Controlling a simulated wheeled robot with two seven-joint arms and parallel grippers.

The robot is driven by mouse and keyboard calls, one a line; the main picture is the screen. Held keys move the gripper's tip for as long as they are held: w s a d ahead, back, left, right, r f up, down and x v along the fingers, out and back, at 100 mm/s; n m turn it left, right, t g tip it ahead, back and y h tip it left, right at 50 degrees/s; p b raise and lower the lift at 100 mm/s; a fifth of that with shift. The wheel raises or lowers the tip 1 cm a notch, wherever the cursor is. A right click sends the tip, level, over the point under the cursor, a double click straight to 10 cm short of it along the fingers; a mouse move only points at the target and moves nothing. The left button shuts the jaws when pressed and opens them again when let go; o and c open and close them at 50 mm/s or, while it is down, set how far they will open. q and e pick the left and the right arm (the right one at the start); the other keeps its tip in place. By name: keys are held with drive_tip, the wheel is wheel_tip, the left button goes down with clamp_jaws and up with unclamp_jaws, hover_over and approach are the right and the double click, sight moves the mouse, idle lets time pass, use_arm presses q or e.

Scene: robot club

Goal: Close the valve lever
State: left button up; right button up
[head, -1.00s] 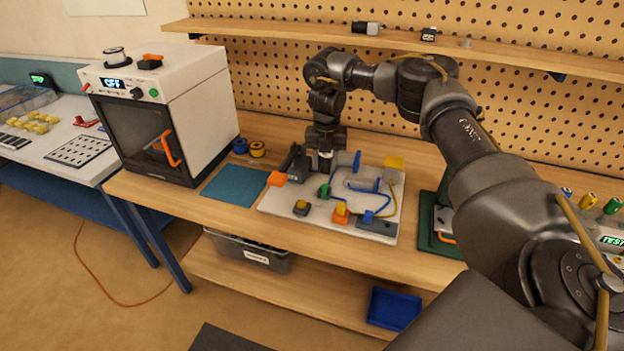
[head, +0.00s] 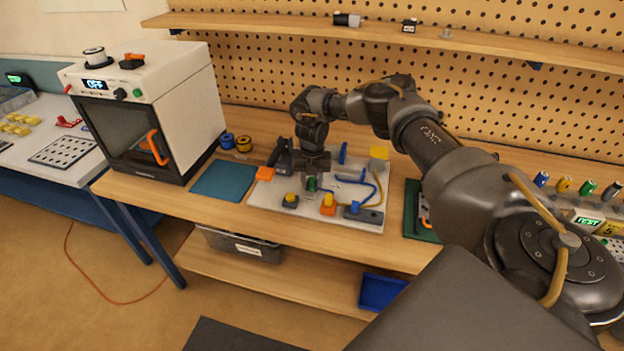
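A pale board (head: 262,197) lies on the wooden bench with small fittings and blue and yellow tubing on it. A small green part (head: 311,184) sits left of the board's middle, and an upright blue piece (head: 343,153) stands toward the back. I cannot tell for sure which part is the valve lever; the green part may belong to it. My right gripper (head: 312,181) points down over the board, right at the green part. Its fingers are small and dark, and their gap and any contact are unclear. My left gripper is out of view.
A black tool with an orange end (head: 265,174) lies at the board's left edge, close to my gripper. A yellow block (head: 379,153), an orange-and-yellow button (head: 328,204) and a teal mat (head: 224,180) are nearby. A white oven (head: 183,95) stands left.

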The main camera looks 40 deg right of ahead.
drive_tip(key=shift+f, duration=0.1)
clamp_jaws()
drive_tip(key=shift+w+a+m, duration=0.15)
drive_tip(key=shift+w+m, duration=0.05)
drive_tip(key=shift+m, duration=0.5)
drive_tip(key=shift+w+a+m, duration=0.1)
drive_tip(key=shift+w+m, duration=0.05)
drive_tip(key=shift+m, duration=0.55)
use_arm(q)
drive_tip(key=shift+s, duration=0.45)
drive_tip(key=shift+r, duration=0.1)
use_arm(e)
unclamp_jaws()
